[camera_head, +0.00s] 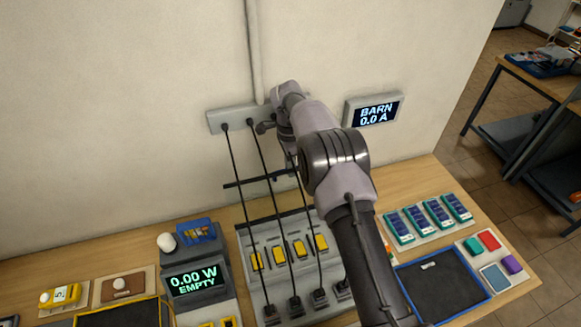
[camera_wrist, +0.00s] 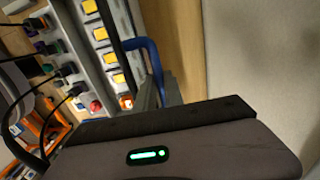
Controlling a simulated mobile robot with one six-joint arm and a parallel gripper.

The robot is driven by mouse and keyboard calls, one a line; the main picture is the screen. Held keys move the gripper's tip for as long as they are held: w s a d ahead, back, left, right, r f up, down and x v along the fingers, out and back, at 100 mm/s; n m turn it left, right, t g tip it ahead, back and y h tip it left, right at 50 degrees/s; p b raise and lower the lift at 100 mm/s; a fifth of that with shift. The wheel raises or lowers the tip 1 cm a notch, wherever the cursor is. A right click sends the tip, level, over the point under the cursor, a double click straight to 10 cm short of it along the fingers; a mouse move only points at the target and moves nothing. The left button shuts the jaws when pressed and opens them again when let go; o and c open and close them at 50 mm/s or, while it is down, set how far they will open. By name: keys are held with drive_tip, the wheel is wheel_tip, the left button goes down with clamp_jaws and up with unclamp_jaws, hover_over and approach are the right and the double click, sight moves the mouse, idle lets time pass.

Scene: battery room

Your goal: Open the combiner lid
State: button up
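The combiner (camera_head: 262,238) is a grey box on the bench with a row of yellow switches and black cables rising to a wall strip. Its yellow switches are uncovered in the head view. A dark bar (camera_head: 245,183) stands above its back edge, possibly the lid's edge; I cannot tell for sure. The wrist view shows the combiner's grey face (camera_wrist: 97,62), a dark rail and a curved blue handle (camera_wrist: 150,50). My gripper (camera_wrist: 160,94) is close to the blue handle, its fingers mostly hidden behind its body. Whether it touches the handle is unclear.
A grey wall strip (camera_head: 216,122) and a BARN 0.0 A display (camera_head: 373,111) are near my arm. A 0.00 W EMPTY meter (camera_head: 193,281) is left of the combiner. A blue-rimmed dark tray (camera_head: 440,282) and battery modules (camera_head: 420,219) lie to the right.

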drive_tip(key=o, duration=0.4)
drive_tip(key=r+p, duration=0.2)
drive_tip(key=r, duration=0.3)
drive_tip(key=r+p, duration=0.2)
drive_tip(key=r, duration=0.4)
drive_tip(key=w+r+p, duration=0.1)
drive_tip(key=r, duration=0.5)
drive_tip(key=shift+a+r+p, duration=0.2)
drive_tip(key=shift+r+p, duration=0.05)
drive_tip(key=shift+p, duration=0.15)
